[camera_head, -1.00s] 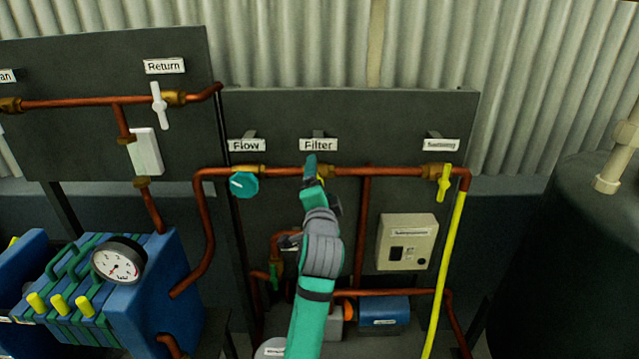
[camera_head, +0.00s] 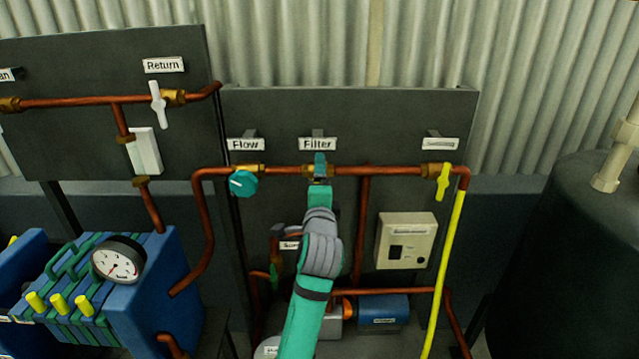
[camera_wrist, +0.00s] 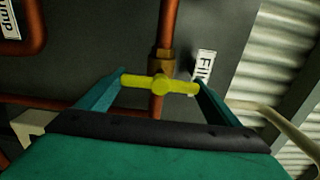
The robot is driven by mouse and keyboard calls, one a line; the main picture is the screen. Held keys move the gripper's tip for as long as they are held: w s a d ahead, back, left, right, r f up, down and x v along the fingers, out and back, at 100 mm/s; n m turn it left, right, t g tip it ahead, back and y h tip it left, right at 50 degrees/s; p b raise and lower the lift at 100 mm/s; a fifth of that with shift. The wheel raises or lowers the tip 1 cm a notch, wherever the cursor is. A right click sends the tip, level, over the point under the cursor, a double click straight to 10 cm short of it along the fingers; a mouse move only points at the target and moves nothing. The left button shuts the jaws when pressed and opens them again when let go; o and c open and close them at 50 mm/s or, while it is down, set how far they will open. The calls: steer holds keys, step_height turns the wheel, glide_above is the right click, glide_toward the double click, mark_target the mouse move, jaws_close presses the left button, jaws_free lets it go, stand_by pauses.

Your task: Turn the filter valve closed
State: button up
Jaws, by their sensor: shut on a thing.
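The filter valve has a yellow bar handle (camera_wrist: 160,84) on a brass fitting in a copper pipe. In the wrist view the handle lies crosswise to the pipe. My gripper (camera_wrist: 159,79) is shut on it, with one teal finger at each end. In the head view my gripper (camera_head: 320,166) is at the pipe just below the "Filter" label (camera_head: 318,144), and it hides the handle there.
A teal flow knob (camera_head: 243,183) is close on the left. A yellow-handled valve (camera_head: 443,181) with a yellow hose is to the right. A beige box (camera_head: 406,241) and copper pipes are below. A blue filter press with a gauge (camera_head: 118,259) stands at lower left.

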steer(key=o, duration=0.9)
steer(key=shift+s, duration=0.1)
steer(key=s, duration=1)
steer(key=shift+s, duration=0.3)
steer(key=shift+a, duration=0.1)
steer(key=shift+f, duration=0.15)
